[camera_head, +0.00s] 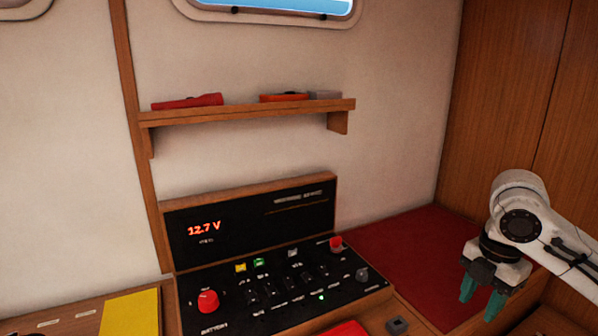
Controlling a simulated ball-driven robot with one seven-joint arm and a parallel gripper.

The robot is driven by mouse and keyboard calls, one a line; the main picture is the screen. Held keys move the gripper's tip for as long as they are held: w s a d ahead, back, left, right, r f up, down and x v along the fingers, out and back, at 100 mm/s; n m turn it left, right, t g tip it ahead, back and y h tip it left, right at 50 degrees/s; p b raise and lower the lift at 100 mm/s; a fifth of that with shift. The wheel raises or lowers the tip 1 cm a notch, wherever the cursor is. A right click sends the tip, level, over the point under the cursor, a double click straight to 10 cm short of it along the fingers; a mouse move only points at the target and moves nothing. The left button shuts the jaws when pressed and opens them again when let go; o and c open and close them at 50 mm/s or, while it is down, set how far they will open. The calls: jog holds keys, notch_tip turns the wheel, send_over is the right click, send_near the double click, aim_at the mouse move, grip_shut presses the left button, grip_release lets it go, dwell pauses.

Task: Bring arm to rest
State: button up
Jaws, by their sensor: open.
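My gripper (482,301) hangs from my white arm at the lower right, with its two green fingertips pointing down. The fingers are apart, and nothing shows between them. It is over or in front of the area by the red surface (395,240) and the wood edge beside it. I cannot tell its exact height.
A black switch panel (297,283) with a "12.7 V" display, red knob (208,301) and several switches stands at the lower middle. A wooden shelf (240,113) on the wall holds a red flashlight (187,101). A yellow sheet (131,313) lies lower left. Wood panelling (510,95) closes the right side.

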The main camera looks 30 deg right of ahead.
jog(key=w+a+m+t+y, duration=0.3)
jog(key=w+a+t, duration=0.2)
jog(key=w+a, duration=0.9)
jog(key=s+a+f+m, duration=0.1)
jog(key=a+f+m, duration=0.1)
jog(key=a+f, duration=0.2)
jog(key=s+a+f+m, duration=0.2)
jog(key=a+f+m, duration=0.1)
jog(key=a+f, duration=0.2)
jog(key=s+a+f+m+y, duration=0.1)
jog(key=s+a+f+m, duration=0.1)
jog(key=a+f+m, duration=0.1)
jog(key=shift+a+f, duration=0.65)
jog(key=shift+f, duration=0.1)
jog(key=s+d+f+m+g+h, duration=0.1)
jog(key=s+f+m, duration=0.1)
jog(key=s+f, duration=0.2)
jog(key=s+d+f+m+g+h, duration=0.1)
jog(key=s+f, duration=0.4)
jog(key=s, duration=0.6)
jog(key=s+d+f+m+g+h, duration=0.2)
jog(key=s+f+m, duration=0.1)
jog(key=s, duration=0.4)
jog(key=shift+s+f+m, duration=0.3)
jog(key=shift+f+m, duration=0.1)
jog(key=shift+f, duration=0.5)
